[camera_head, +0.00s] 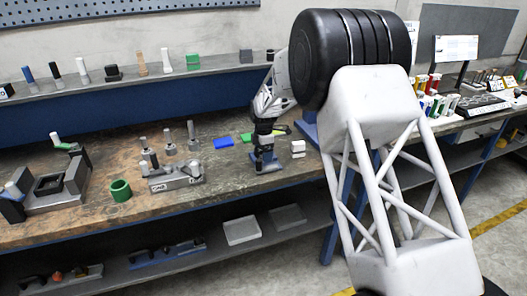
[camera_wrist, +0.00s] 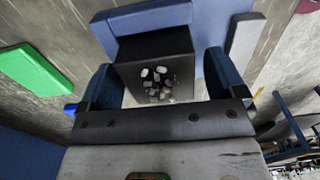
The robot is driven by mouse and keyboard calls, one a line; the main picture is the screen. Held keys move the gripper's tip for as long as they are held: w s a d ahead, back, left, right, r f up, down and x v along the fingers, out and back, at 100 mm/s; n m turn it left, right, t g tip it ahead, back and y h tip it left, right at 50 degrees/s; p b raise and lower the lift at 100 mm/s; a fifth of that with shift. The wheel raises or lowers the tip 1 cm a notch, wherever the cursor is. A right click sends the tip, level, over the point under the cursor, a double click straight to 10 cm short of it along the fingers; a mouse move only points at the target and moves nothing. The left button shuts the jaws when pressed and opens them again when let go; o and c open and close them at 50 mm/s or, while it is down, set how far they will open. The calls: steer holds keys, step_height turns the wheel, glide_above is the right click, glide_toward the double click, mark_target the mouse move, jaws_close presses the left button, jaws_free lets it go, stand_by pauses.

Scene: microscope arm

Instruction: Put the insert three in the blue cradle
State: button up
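A dark block with pale specks on its face (camera_wrist: 155,75) lies between my fingers in the wrist view; I cannot tell whether it is insert three. Blue surfaces (camera_wrist: 150,18) lie behind and beside it, apparently of the blue cradle, which shows low under my gripper in the head view (camera_head: 268,165). My gripper (camera_wrist: 160,72) points down at the bench, with its blue fingers apart on either side of the block. A narrow gap shows at the right finger; contact at the left finger is unclear. In the head view my gripper (camera_head: 264,152) hides the block.
A green block (camera_wrist: 35,68) lies left in the wrist view, and a pale block (camera_wrist: 245,38) lies right.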

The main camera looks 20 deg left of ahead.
stand_by(0.3)
step_height(320, 180, up, 12)
steer(key=shift+r, duration=0.15)
stand_by(0.6)
stand_by(0.4)
stand_by(0.4)
